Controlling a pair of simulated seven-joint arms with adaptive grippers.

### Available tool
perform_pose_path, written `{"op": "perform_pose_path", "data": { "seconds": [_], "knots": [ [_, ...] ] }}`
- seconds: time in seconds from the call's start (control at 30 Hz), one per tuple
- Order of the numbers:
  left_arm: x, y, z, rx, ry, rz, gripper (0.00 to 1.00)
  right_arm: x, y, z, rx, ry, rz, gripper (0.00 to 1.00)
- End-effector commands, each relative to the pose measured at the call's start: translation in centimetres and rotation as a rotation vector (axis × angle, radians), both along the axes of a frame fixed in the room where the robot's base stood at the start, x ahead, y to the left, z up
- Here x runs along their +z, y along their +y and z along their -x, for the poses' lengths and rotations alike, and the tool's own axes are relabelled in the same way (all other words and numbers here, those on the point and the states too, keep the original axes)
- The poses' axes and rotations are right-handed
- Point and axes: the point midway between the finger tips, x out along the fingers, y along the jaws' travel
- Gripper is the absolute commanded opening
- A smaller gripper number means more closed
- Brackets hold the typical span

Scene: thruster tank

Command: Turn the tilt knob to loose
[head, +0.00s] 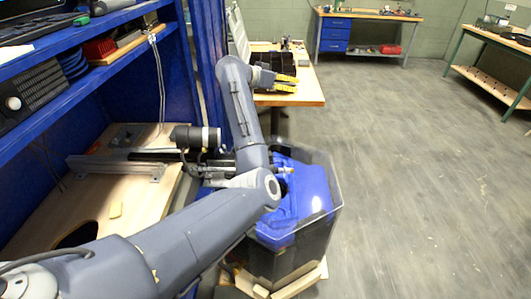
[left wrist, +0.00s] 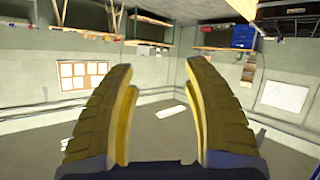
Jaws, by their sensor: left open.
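My left gripper (head: 285,84) is at the far end of my raised arm in the head view, with yellow fingers pointing right. In the left wrist view my left gripper (left wrist: 159,68) is open, with nothing between its fingers. A black and silver motor-like cylinder (head: 195,138) is mounted beside the tank (head: 322,215), left of my arm and well apart from the gripper. I cannot pick out the tilt knob; it may be too small or hidden behind my arm. My right gripper does not show.
The clear tank with blue contents stands on a wooden base, partly behind my arm. A metal rail (head: 120,165) runs over a wooden bench at left, under blue shelves (head: 60,95). A wooden table (head: 300,97) stands behind the gripper. The floor (head: 430,180) at right is clear.

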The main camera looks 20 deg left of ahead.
Motion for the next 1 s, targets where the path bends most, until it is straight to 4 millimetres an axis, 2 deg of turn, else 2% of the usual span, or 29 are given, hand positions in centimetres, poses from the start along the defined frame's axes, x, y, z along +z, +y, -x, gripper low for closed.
{"op": "perform_pose_path", "data": {
  "seconds": [0.2,0.4,0.53,0.7,0.87,1.0],
  "knots": [
    [-5.9,1.4,4.0,-0.103,0.218,-0.248,0.5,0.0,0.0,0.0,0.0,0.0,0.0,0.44],
    [-9.6,3.9,7.7,-0.167,0.394,-0.437,0.5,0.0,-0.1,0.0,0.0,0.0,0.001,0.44],
    [-10.9,5.4,9.4,-0.191,0.473,-0.52,0.5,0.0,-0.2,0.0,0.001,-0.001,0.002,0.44],
    [-11.7,6.5,10.6,-0.204,0.53,-0.575,0.5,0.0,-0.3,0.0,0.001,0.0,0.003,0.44],
    [-12.5,6.6,10.6,-0.194,0.548,-0.576,0.5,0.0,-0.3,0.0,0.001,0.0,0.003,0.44],
    [-14.0,6.3,10.1,-0.192,0.551,-0.576,0.5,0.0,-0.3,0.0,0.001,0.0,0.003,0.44]
  ]
}}
